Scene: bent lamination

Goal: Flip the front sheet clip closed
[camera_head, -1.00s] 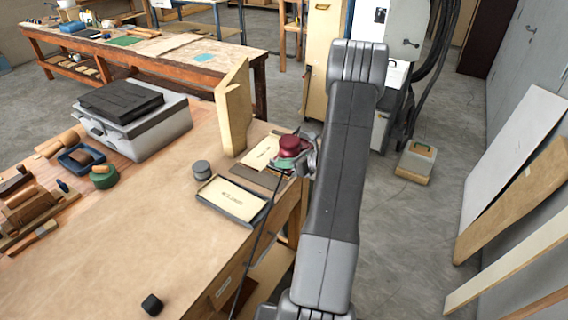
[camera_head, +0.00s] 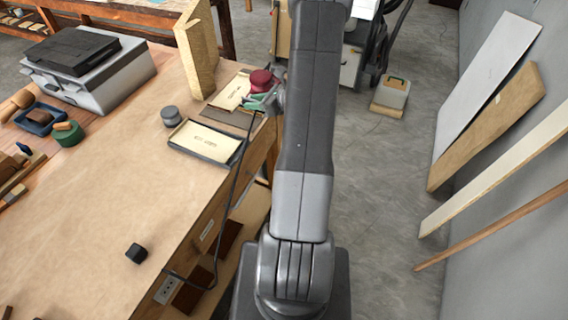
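I cannot pick out a front sheet clip for certain. A grey box-shaped machine (camera_head: 103,88) with a black top (camera_head: 72,50) stands on the workbench at the upper left, and any small clip on it is too small to tell. A red round-topped piece (camera_head: 261,80) and a green and grey device (camera_head: 262,101) sit at the bench's right edge, partly hidden by my arm. My arm stands upright across the middle of the view. My gripper is not visible.
A shallow tray with a labelled sheet (camera_head: 205,141), a grey round container (camera_head: 171,116) and an upright wooden board (camera_head: 197,50) are on the workbench (camera_head: 120,190). A black cube (camera_head: 136,253) lies near the front.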

